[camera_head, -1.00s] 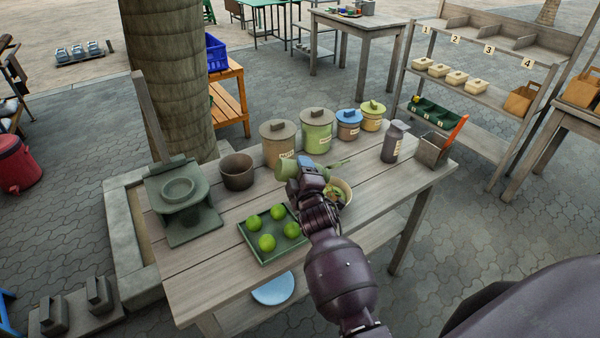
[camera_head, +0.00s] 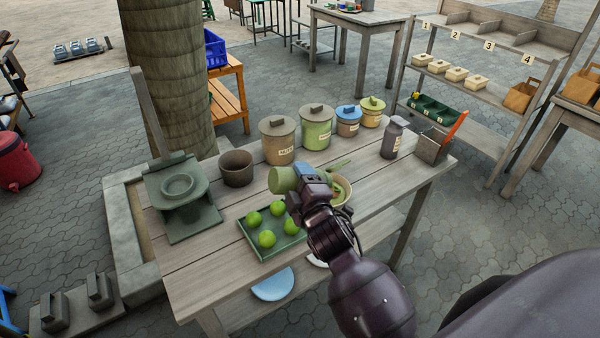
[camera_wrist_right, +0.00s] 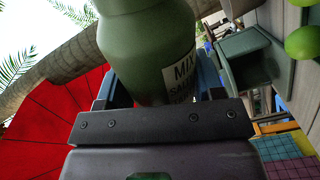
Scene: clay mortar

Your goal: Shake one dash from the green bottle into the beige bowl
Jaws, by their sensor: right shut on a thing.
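My right gripper (camera_head: 305,182) is shut on the green bottle (camera_head: 282,179) above the table. The bottle is tipped over on its side, its base to the left and its narrow neck (camera_head: 340,165) to the right, by the beige bowl. In the right wrist view the bottle (camera_wrist_right: 145,45) sits between the fingers, with a white label partly reading "MIX". The beige bowl (camera_head: 347,203) stands on the table just right of the gripper, partly hidden by it. Something green shows inside the bowl. My left gripper is out of view.
A green tray (camera_head: 262,254) with several limes lies in front. A brown pot (camera_head: 237,170) and several lidded jars (camera_head: 277,142) stand behind. A grey bottle (camera_head: 394,138) and a utensil box (camera_head: 431,148) are at the right. The table's front right is bare.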

